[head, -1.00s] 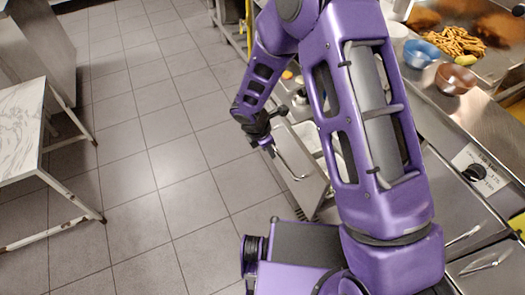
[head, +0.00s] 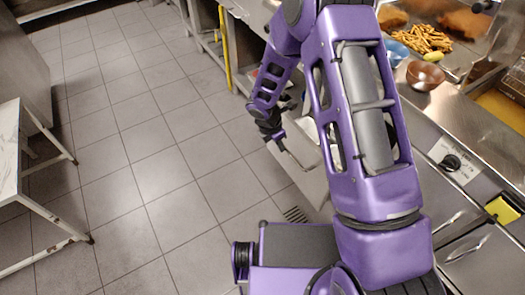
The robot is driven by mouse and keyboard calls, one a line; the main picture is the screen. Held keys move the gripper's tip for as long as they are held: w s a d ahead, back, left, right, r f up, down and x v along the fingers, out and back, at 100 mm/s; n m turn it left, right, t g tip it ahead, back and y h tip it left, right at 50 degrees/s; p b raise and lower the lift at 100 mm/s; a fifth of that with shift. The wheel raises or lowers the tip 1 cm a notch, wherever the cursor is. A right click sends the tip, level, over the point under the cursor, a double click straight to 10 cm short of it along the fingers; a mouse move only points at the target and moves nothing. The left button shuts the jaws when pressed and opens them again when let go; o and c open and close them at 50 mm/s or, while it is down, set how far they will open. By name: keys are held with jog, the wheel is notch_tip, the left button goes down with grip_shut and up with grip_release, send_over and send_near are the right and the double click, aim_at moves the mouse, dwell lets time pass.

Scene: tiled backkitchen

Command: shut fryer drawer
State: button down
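The fryer drawer (head: 312,184) has a pale metal front and stands out from the counter on the right, partly open. Most of its inside is hidden behind my purple arm. My gripper (head: 283,147) is small and dark at the end of the arm, close to the drawer's front and handle. I cannot tell whether it touches the handle, or whether its fingers are open or shut.
A steel counter (head: 437,112) runs along the right, with fries (head: 422,38), a blue bowl (head: 396,52) and a brown bowl (head: 425,75). A white-topped table (head: 10,150) stands at left. The tiled floor between is clear, with a drain (head: 295,214) near the drawer.

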jog(key=w+d+p, duration=0.1)
jog(key=w+d, duration=0.5)
jog(key=d, duration=0.3)
jog(key=w+d+p, duration=0.2)
jog(key=w+d, duration=0.4)
jog(key=d, duration=0.3)
jog(key=shift+w+d, duration=0.2)
jog(key=shift+d, duration=0.15)
